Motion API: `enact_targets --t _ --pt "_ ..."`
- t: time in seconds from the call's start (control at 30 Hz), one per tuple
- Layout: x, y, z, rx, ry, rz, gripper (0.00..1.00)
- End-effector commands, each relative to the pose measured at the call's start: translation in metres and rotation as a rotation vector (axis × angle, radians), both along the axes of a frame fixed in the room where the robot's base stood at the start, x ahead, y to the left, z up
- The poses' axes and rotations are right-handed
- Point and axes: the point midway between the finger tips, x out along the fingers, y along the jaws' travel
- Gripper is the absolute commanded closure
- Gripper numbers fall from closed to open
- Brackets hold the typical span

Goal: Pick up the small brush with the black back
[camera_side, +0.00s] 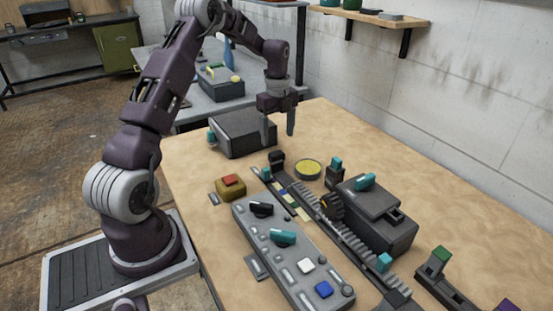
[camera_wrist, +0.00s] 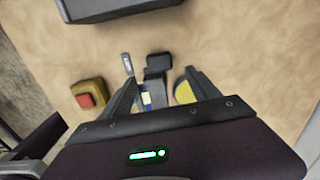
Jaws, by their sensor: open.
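I cannot make out a brush with a black back for certain in either view. A small black block (camera_side: 277,158) stands at the far end of the toothed rail, and its bristles, if any, cannot be seen. In the wrist view a black block (camera_wrist: 158,62) shows just beyond the fingertips. My gripper (camera_side: 278,128) is open and empty, raised above the table near that far rail end. In the wrist view its two fingers (camera_wrist: 163,80) are spread apart, with part of the rail's coloured strip between them.
A grey control panel (camera_side: 290,254) with knobs and buttons lies at the front. A yellow box with a red button (camera_side: 230,184), a round yellow disc (camera_side: 308,169), a dark grey box (camera_side: 243,137) and a grey housing (camera_side: 380,222) stand nearby. The right of the wooden table (camera_side: 440,190) is clear.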

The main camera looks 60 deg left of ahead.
Motion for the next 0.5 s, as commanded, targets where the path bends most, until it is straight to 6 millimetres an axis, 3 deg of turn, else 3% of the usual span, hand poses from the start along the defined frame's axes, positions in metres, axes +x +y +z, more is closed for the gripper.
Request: enact_targets --t 0.1,0.5 --pt "0.0 0.01 -0.019 -0.011 0.01 -0.045 0.29" --pt "0.0 0.008 -0.082 -0.011 0.011 -0.048 0.29"
